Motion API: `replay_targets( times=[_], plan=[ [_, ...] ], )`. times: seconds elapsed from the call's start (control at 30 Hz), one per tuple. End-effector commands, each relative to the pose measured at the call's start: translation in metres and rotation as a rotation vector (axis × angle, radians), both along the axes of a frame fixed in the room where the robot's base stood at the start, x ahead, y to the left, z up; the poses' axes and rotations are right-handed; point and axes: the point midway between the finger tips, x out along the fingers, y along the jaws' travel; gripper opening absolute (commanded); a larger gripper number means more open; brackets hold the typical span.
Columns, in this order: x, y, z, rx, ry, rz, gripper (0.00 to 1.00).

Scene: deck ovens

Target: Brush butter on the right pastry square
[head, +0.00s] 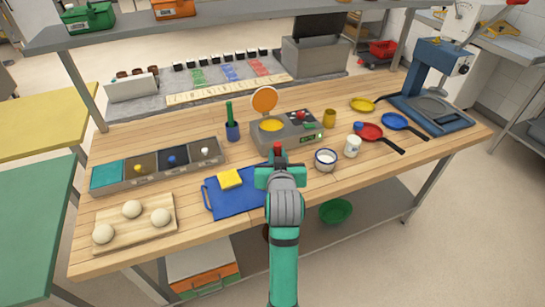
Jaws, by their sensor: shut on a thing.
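A yellow pastry square (230,179) lies on a blue tray (222,208) with a handle loop at its left. Only this one square shows; my gripper and arm cover the tray's right part. My gripper (278,166) is seen from behind over the tray's right end. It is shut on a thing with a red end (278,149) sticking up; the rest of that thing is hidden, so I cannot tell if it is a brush. A grey device (300,131) behind holds a yellow round pan (272,125), perhaps butter, with an orange disc (264,100) raised behind it.
A blue cup (232,132) with a green handle stands behind the tray. A white bowl (326,160), a white jar (353,146) and red pan (370,133) are at right.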

Motion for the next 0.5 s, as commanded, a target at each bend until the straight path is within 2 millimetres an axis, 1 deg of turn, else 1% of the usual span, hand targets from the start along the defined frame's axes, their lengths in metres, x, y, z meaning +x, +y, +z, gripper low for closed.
replay_targets(
  times=[0.1, 0.37, 0.5],
  plan=[
    [0.0008, -0.0035, -0.0012, -0.001, 0.002, -0.001, 0.00],
    [0.0012, -0.0035, -0.0016, -0.001, 0.003, -0.001, 0.00],
    [0.0050, -0.0008, -0.0007, 0.000, 0.003, -0.001, 0.00]
  ],
)
